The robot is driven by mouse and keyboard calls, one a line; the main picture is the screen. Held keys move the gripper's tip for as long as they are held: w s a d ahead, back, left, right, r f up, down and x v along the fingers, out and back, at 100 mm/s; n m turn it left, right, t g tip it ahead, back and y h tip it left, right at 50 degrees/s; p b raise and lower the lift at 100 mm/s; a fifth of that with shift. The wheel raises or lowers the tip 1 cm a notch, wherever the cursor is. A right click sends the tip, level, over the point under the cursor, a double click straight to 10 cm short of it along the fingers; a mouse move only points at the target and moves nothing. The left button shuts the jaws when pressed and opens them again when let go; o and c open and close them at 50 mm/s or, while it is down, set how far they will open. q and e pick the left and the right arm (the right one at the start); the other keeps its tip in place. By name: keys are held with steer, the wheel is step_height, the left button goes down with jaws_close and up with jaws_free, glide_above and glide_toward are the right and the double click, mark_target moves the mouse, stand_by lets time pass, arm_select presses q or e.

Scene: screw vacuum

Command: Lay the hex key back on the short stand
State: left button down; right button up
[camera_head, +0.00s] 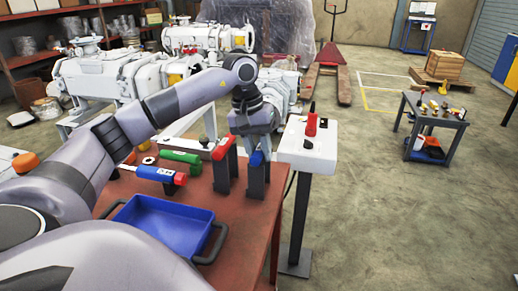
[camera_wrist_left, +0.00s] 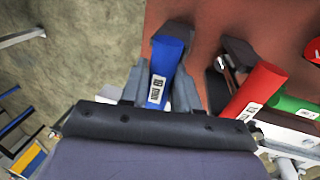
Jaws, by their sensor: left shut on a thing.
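The key's metal part cannot be made out. The short dark stand (camera_head: 257,183) is directly below the blue handle. Whether the key touches the stand cannot be told. A taller stand (camera_head: 221,178) to its left bears a red-handled tool (camera_head: 223,148). My right gripper is not in view.
A blue tray (camera_head: 125,212) lies on the table (camera_head: 240,238) at the front left. A green cylinder (camera_head: 181,157) and a blue one with a red end (camera_head: 160,174) lie behind it. A white control box (camera_head: 307,150) stands just right of the stands.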

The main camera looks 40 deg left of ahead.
arm_select(q)
steer(key=shift+f, duration=0.15)
stand_by(0.5)
jaws_free()
stand_by(0.4)
stand_by(0.5)
steer(key=shift+p+v, duration=0.75)
steer(key=shift+v, duration=0.2)
steer(key=shift+w+d, duration=0.1)
steer(key=shift+d, duration=0.05)
steer(key=shift+w+d+p+v, duration=0.1)
steer(key=shift+d+p+v, duration=0.1)
steer(key=shift+p+v, duration=0.9)
steer(key=shift+w+d+p+v, duration=0.15)
steer(key=shift+d+p+v, duration=0.05)
steer(key=shift+p+v, duration=0.9)
steer(key=shift+w+d+p+v, duration=0.1)
steer(key=shift+d+p+v, duration=0.1)
steer(key=shift+p+v, duration=0.9)
steer(key=shift+r+b, duration=0.3)
